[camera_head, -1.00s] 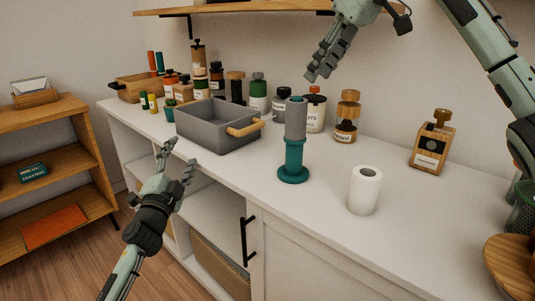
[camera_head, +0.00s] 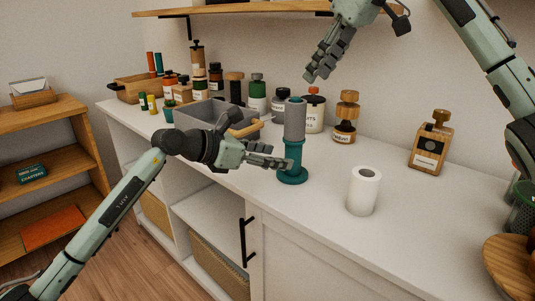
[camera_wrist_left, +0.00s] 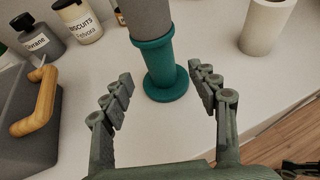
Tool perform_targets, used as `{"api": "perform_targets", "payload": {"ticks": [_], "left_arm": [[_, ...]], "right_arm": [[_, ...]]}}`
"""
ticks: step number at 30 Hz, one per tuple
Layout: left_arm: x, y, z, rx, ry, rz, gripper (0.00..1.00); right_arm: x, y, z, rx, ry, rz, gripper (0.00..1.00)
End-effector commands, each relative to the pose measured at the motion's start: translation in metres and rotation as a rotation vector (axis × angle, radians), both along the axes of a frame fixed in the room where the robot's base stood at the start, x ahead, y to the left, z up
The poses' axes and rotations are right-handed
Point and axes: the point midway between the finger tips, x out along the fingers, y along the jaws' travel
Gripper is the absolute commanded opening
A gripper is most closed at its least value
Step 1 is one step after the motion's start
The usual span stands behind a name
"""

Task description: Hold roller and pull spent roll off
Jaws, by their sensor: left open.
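The roller is a teal stand (camera_head: 292,175) with a round base, upright on the white counter. A grey spent roll (camera_head: 295,120) sits on its upper part. A white roll (camera_head: 363,190) stands apart to its right. My left gripper (camera_head: 278,156) is open beside the teal stand. In the left wrist view the two fingers (camera_wrist_left: 160,93) are spread, with the teal stand (camera_wrist_left: 160,67) just ahead, between and beyond the tips. My right gripper (camera_head: 315,72) is raised above the counter behind the roller, its fingers close together; I cannot tell whether they are shut.
A grey bin (camera_head: 205,112) with a wooden handle (camera_head: 248,129) stands left of the roller, partly behind my left arm. Jars, including a wooden-lidded one (camera_head: 346,115), line the wall. A wooden dispenser (camera_head: 430,146) stands at the right.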

Motion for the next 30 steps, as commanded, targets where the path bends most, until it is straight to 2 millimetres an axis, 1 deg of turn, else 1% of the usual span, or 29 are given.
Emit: {"api": "perform_targets", "payload": {"ticks": [1, 6, 10, 15, 23, 30], "left_arm": [[0.004, -0.007, -0.002, -0.004, 0.002, -0.002, 0.6], [0.019, -0.027, -0.012, -0.007, 0.002, -0.002, 0.6], [0.028, -0.038, -0.018, -0.007, 0.003, 0.0, 0.6], [0.033, -0.045, -0.022, -0.006, 0.001, 0.0, 0.6], [0.034, -0.046, -0.022, -0.006, 0.001, 0.0, 0.6], [0.034, -0.045, -0.022, -0.006, 0.002, 0.0, 0.3]], "right_arm": [[0.0, 0.0, 0.0, 0.0, 0.0, 0.0, 0.34], [0.0, 0.0, 0.0, 0.0, 0.0, 0.0, 0.34], [0.0, 0.0, 0.0, 0.0, 0.0, 0.0, 0.34], [0.0, 0.0, 0.0, 0.0, 0.0, 0.0, 0.34], [0.0, 0.0, 0.0, 0.0, 0.0, 0.0, 0.34], [0.0, 0.0, 0.0, 0.0, 0.0, 0.0, 0.34]]}}
